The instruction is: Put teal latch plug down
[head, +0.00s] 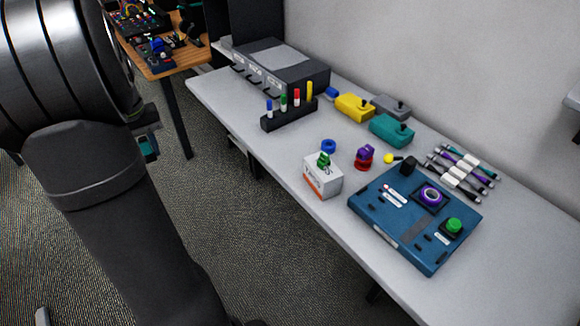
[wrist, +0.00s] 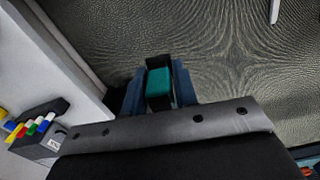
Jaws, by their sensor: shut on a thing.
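The teal latch plug (wrist: 159,88) shows in the wrist view between the blue fingers of my gripper (wrist: 160,85), with a black part around its top. My gripper is shut on it. In the head view my gripper (head: 147,130) is at the left, partly hidden by my own arm, and a small bit of the teal plug (head: 149,149) shows below it. The plug is held off the left side of the grey table (head: 225,95), with carpet floor behind it.
On the table are a dark drawer unit (head: 285,65), a black rack (head: 290,117) of coloured pegs, yellow (head: 354,107) and teal (head: 391,131) boxes, a white carton (head: 322,177), a blue panel (head: 400,232) and several cables (head: 462,172). The table's near right end is bare.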

